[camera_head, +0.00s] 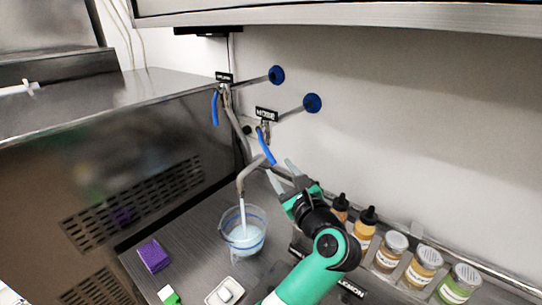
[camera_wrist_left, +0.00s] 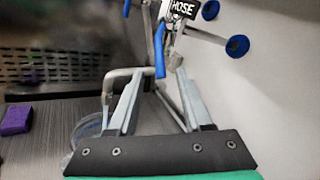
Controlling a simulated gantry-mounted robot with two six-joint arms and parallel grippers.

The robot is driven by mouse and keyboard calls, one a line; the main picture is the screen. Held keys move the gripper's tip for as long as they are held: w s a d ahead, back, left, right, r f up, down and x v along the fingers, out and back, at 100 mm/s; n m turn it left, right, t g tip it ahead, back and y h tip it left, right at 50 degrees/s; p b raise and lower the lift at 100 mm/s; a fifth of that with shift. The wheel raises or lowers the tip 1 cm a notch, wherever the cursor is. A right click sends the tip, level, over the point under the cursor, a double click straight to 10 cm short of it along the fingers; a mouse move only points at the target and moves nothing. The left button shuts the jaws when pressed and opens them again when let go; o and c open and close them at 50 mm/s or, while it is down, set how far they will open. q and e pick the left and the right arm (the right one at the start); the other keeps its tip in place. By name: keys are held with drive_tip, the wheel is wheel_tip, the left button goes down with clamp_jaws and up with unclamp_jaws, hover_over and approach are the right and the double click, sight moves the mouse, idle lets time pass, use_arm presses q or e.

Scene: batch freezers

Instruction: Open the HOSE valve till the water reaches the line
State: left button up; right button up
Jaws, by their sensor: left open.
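The HOSE valve's blue lever (camera_head: 266,147) hangs slanted below its black HOSE label (camera_head: 266,114); in the left wrist view the lever (camera_wrist_left: 160,52) stands ahead of the fingers. My left gripper (camera_head: 280,174) is open, just below and right of the lever, with nothing visible between its fingers. A grey bent spout (camera_head: 241,184) ends above a clear container (camera_head: 262,240). A pale stream (camera_head: 243,214) runs from it into the container, which holds pale liquid and has a blue line around it. I cannot tell the exact level against the line. The right gripper is not in view.
A second valve with a blue lever (camera_head: 215,107) is left of the HOSE valve. Two blue round knobs (camera_head: 276,75) (camera_head: 312,103) are near the wall. Jars and bottles (camera_head: 391,252) line the wall at right. A purple block (camera_head: 153,256) and white dish (camera_head: 225,293) sit on the counter.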

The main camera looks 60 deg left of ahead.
sight(269, 155)
use_arm(q)
drive_tip(key=a, duration=0.6)
drive_tip(key=w+a, duration=0.1)
drive_tip(key=a, duration=0.2)
drive_tip(key=shift+a, duration=0.2)
clamp_jaws()
idle(0.9)
